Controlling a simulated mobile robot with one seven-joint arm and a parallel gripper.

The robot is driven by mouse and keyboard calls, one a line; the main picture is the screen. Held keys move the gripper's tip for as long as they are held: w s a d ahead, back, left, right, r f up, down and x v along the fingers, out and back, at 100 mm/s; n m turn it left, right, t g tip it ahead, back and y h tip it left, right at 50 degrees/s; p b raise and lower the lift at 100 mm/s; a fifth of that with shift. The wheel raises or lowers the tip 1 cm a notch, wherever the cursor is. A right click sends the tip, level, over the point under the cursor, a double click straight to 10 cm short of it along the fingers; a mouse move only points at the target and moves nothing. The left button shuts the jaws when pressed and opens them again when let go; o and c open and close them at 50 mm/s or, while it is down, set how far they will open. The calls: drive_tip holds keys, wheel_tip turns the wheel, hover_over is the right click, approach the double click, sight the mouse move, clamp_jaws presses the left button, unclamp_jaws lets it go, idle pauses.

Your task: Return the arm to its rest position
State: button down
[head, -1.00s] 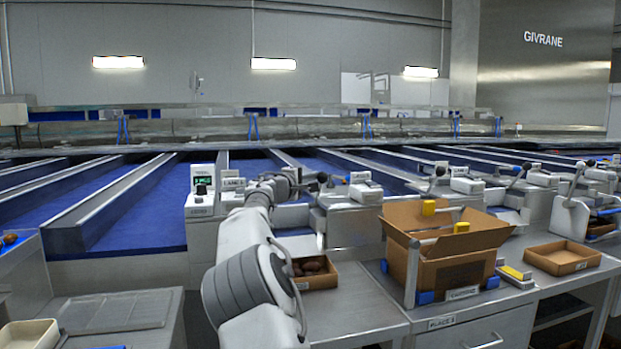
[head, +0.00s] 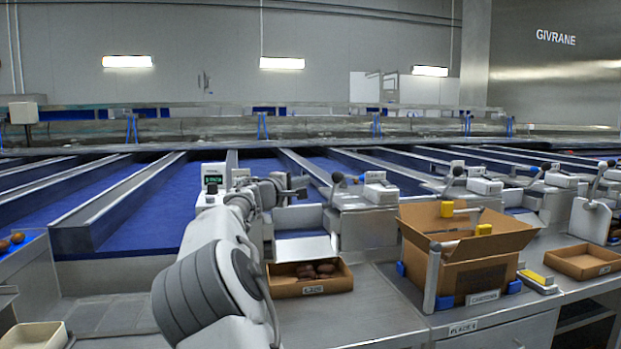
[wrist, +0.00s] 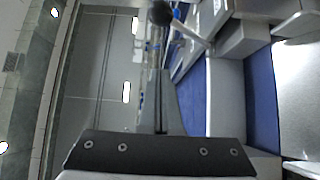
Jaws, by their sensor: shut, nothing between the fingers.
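My arm reaches up from the bottom of the head view, bent, with its end over the front edge of the blue lanes. My gripper (head: 302,187) is small and dark there, pointing right, and its fingers are hard to make out in that view. In the wrist view the fingers (wrist: 161,100) show as one narrow grey shape above a dark bar with screws. They are together, with nothing between them. The gripper is in the air, apart from the boxes.
A shallow box of dark dates (head: 312,289) sits on the bench right of my arm. An open carton (head: 450,260) stands further right, with an empty-looking tray (head: 585,262) beyond. Lever units (head: 372,200) line the lanes. A pale tray (head: 35,336) is at lower left.

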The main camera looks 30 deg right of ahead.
drive_tip(key=s+f+m+g+y, duration=0.25)
drive_tip(key=s+f, duration=0.25)
drive_tip(key=s, duration=0.3)
drive_tip(key=s+f+m+g+y, duration=0.1)
drive_tip(key=s+f+m+y, duration=0.25)
drive_tip(key=s, duration=0.55)
drive_tip(key=s+a+f+y, duration=0.3)
drive_tip(key=s+a+f, duration=0.1)
drive_tip(key=s+a, duration=0.55)
drive_tip(key=s+a+f+y, duration=0.3)
drive_tip(key=s+a, duration=0.5)
drive_tip(key=s, duration=0.2)
drive_tip(key=s+a+f+y, duration=0.3)
drive_tip(key=s+a+f, duration=0.1)
drive_tip(key=s+a, duration=0.5)
wheel_tip(320, 180, up, 25)
drive_tip(key=s+p, duration=0.1)
drive_tip(key=p, duration=2.3)
drive_tip(key=shift+d+f, duration=0.15)
drive_tip(key=shift+d, duration=0.1)
drive_tip(key=shift+g, duration=0.25)
